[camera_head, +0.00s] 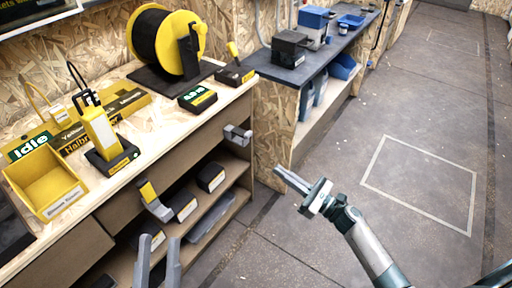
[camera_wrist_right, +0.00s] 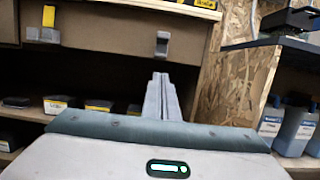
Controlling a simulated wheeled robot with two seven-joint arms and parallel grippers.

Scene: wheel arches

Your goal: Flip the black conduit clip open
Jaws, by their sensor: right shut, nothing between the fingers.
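A dark grey clip (camera_head: 237,134), which I take to be the black conduit clip, is on the front edge of the workbench near its right end. It also shows in the right wrist view (camera_wrist_right: 162,43), just above and beyond my fingertips. Whether its flap is open or closed is too small to tell. My right gripper (camera_head: 278,172) is shut and empty, over the floor to the right of the clip and apart from it. Its closed fingers also show in the right wrist view (camera_wrist_right: 160,78). My left gripper (camera_head: 158,245) is open and empty at the bottom, in front of the shelves.
A second clip, grey with a yellow part (camera_head: 149,194), is on the bench front further left. Black bins (camera_head: 211,177) sit on the shelf below. A cable reel (camera_head: 157,42) and a yellow bin (camera_head: 45,182) stand on top. Floor to the right is clear.

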